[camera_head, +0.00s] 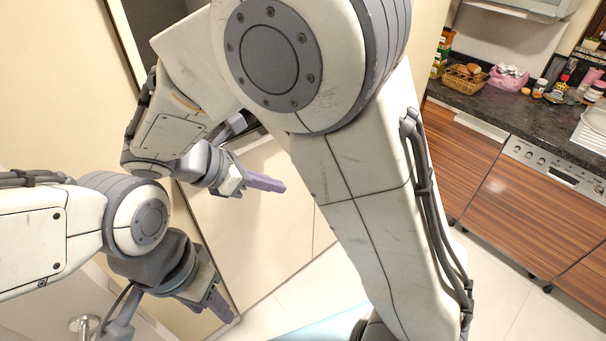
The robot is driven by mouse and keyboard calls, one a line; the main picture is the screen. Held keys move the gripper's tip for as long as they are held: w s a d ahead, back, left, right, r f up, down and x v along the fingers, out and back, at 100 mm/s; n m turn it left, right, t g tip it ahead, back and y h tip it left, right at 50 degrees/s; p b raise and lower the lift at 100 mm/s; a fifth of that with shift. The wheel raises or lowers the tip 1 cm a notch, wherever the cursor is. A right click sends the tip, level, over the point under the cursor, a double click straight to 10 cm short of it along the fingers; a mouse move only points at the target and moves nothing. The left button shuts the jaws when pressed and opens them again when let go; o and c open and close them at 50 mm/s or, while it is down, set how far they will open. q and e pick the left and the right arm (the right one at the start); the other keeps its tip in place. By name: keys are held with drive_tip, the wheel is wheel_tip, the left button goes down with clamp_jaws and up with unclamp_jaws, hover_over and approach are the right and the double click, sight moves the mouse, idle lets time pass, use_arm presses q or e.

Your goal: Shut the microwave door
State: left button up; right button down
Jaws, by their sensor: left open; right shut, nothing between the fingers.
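I cannot clearly make out the microwave or its door. A dark upright panel (127,40) at the upper left runs down behind my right arm, and I cannot tell whether it is part of the microwave. My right gripper (264,183) is shut and empty, in front of cream cabinet fronts left of centre. My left gripper (218,303) is lower and further left, open and empty, with its fingers seen nearly edge-on. My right arm fills the middle of the view and hides much behind it.
A dark counter (505,115) at the right holds a bread basket (464,78), a pink bag (508,77) and several bottles. Wood-fronted cabinets (535,215) stand below. Cream cabinet fronts (262,225) lie close behind my grippers. Pale floor tiles (500,280) are clear at lower right.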

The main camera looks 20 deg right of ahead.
drive_tip(key=w+d+f+p, duration=0.1)
drive_tip(key=d+f+p, duration=0.1)
drive_tip(key=d, duration=0.4)
drive_tip(key=shift+d+f, duration=0.25)
drive_tip(key=shift+d, duration=0.05)
drive_tip(key=shift+w+d, duration=0.1)
